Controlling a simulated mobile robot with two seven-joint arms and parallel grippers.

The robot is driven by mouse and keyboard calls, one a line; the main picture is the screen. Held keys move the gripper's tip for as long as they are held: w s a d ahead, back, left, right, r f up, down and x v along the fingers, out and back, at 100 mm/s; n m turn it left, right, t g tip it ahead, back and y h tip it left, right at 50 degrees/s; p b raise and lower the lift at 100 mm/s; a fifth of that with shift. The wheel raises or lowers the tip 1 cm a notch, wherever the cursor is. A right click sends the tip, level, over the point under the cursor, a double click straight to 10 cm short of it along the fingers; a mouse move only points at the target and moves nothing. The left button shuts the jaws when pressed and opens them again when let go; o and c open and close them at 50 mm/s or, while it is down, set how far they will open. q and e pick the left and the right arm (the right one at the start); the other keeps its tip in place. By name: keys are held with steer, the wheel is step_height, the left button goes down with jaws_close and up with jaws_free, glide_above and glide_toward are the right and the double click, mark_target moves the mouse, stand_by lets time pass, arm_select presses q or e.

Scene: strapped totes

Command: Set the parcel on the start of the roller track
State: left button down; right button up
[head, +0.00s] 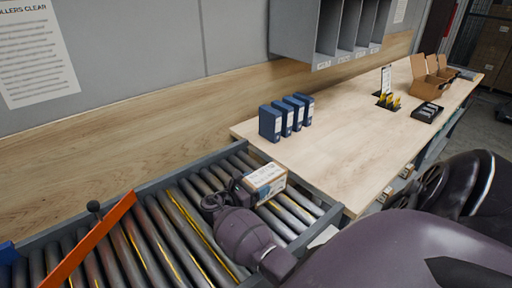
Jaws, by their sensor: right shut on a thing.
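The parcel (266,182) is a small brown box with a white and blue label on top. It is over the right end of the roller track (172,204), near the wooden table. My right gripper (238,186) is shut on the parcel's left side, with its wrist over the rollers. I cannot tell whether the parcel's underside touches the rollers. The rollers are grey, some with yellow lines, between dark side rails. My left gripper is not in view.
An orange bar (91,239) crosses the track at the left. Several blue binders (270,124) stand on the wooden table (345,150) just beyond the track's end. Open cardboard boxes (428,86) sit farther back. The table's middle is clear.

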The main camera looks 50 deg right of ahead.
steer(key=shift+w+r, duration=0.1)
steer(key=o, duration=1.4)
steer(key=shift+f, duration=0.25)
steer(key=o, duration=0.4)
steer(key=shift+o, duration=0.2)
steer(key=shift+r, duration=0.15)
steer(key=shift+a+r, duration=0.1)
steer(key=shift+a, duration=0.05)
steer(key=a, duration=0.4)
steer(key=a+p, duration=0.1)
steer(key=a, duration=0.2)
steer(key=w+a+p, duration=0.1)
steer(key=a, duration=0.3)
steer(key=shift+a, duration=0.35)
